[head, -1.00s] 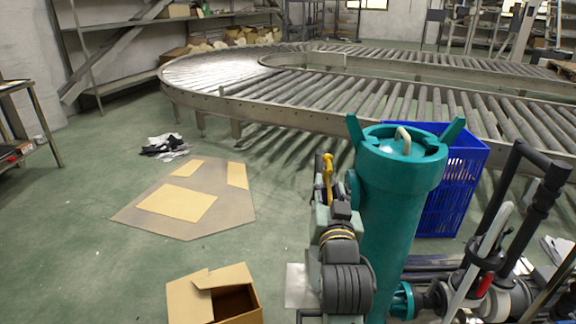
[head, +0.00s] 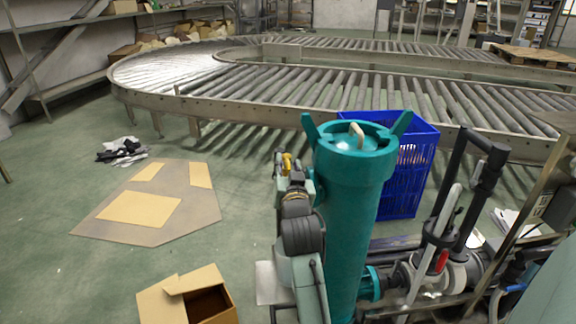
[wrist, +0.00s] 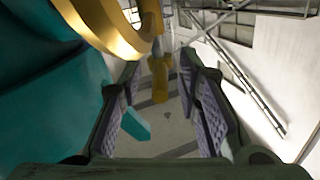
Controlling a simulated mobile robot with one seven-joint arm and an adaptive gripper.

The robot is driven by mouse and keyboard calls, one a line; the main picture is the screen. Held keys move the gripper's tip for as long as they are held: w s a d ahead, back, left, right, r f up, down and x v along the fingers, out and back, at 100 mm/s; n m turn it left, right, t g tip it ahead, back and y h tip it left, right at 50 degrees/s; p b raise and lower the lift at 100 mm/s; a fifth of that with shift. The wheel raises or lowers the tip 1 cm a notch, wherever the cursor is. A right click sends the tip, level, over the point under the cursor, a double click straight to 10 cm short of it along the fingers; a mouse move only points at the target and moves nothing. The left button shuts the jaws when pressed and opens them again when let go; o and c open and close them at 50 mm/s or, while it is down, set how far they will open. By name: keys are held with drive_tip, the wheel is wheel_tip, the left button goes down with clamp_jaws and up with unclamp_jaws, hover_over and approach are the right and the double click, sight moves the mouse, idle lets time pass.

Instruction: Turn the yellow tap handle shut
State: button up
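The yellow tap handle (head: 287,163) shows as a small yellow piece left of the tall teal cylinder (head: 355,200), partly hidden by my gripper (head: 281,166). In the wrist view, a yellow bar (wrist: 159,78) hangs from a grey stem between the fingers of my gripper (wrist: 161,80). The two padded fingers stand well apart, with gaps beside the bar, so the gripper is open. I cannot tell whether either finger touches the bar. A large yellow ring (wrist: 118,40) and the teal body lie close at the upper left of the wrist view.
A blue crate (head: 408,185) stands behind the cylinder. Black and grey pipes (head: 455,215) are on the right. A cardboard box (head: 188,297) and flat cardboard (head: 150,205) lie on the left floor. A roller conveyor (head: 300,95) crosses behind.

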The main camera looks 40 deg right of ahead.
clamp_jaws()
idle(0.3)
